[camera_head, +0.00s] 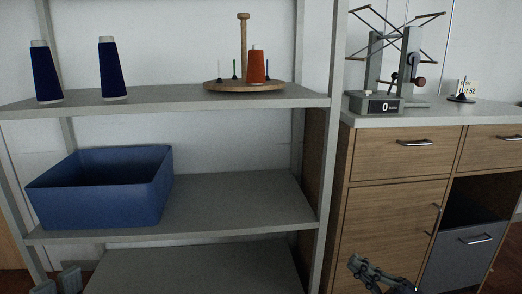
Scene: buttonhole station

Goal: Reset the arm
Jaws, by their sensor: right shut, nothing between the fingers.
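My right gripper (355,263) shows at the bottom edge, in front of the wooden cabinet's lower door. It is shut and empty, with its fingers pointing up and to the left. It is clear of the shelf and the worktop.
A grey shelf unit (215,205) holds two dark blue cones (108,70), a round wooden stand (222,87) with an orange-red cone (257,66), and a blue bin (95,200). The cabinet (385,205) carries a winder with a counter (383,106).

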